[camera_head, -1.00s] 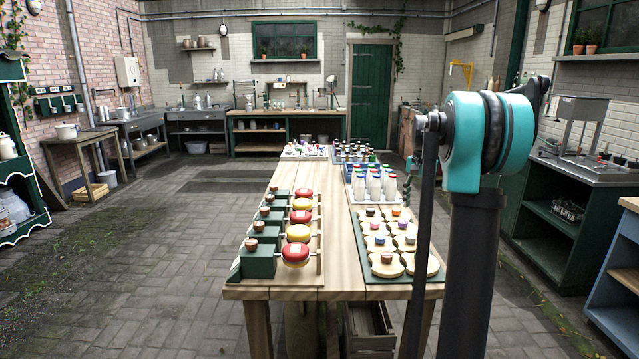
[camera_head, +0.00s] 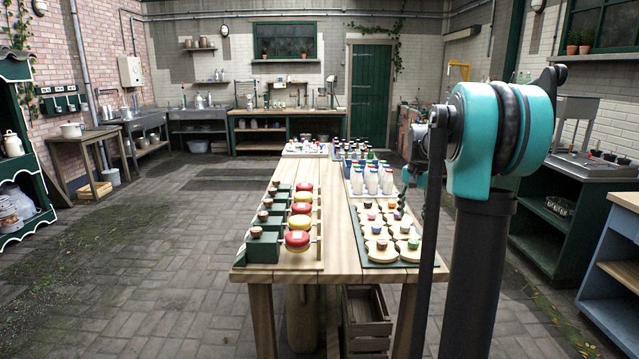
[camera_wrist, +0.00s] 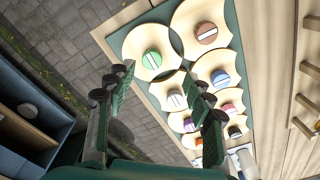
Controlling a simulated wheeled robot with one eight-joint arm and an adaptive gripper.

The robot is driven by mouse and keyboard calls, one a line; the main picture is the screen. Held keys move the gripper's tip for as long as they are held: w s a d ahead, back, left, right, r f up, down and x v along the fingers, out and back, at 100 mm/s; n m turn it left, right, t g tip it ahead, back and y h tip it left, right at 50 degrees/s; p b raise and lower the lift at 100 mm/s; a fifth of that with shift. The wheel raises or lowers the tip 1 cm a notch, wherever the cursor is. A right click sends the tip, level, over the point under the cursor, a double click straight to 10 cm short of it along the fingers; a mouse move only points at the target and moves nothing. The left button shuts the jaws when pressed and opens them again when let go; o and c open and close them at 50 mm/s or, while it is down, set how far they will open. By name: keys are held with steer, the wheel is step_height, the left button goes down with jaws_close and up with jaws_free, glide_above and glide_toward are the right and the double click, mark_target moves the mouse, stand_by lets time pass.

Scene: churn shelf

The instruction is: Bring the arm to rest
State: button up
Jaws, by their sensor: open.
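My gripper (camera_wrist: 160,92) shows in the wrist view with its two green-padded fingers apart and nothing between them. It is above the right edge of the wooden table, beside a green board (camera_wrist: 150,88) of round wooden pieces with coloured knobs. I cannot tell its exact height above the board. In the head view my arm rises at the right, its teal joint in front of the table's right side, and the gripper itself does not show there.
The wooden table (camera_head: 337,230) holds the board, a green rack (camera_head: 263,250) with red and yellow round pieces, and white bottles (camera_head: 372,181). A wooden crate (camera_head: 366,320) is under it. A blue shelf unit (camera_head: 612,275) stands right. The left floor is clear.

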steer(key=s+a+f+n+t, duration=0.1)
steer(key=s+a+f+n, duration=0.1)
steer(key=s+f, duration=0.4)
steer(key=s+a+f+n+t, duration=0.1)
steer(key=s+a+f+n, duration=0.2)
steer(key=s, duration=1.1)
steer(key=s+a+f+n+t, duration=0.1)
steer(key=s+a+f+n, duration=0.2)
steer(key=s+f, duration=0.7)
steer(key=shift+s+a+t, duration=0.3)
steer(key=shift+s+a, duration=0.2)
steer(key=shift+a, duration=0.75)
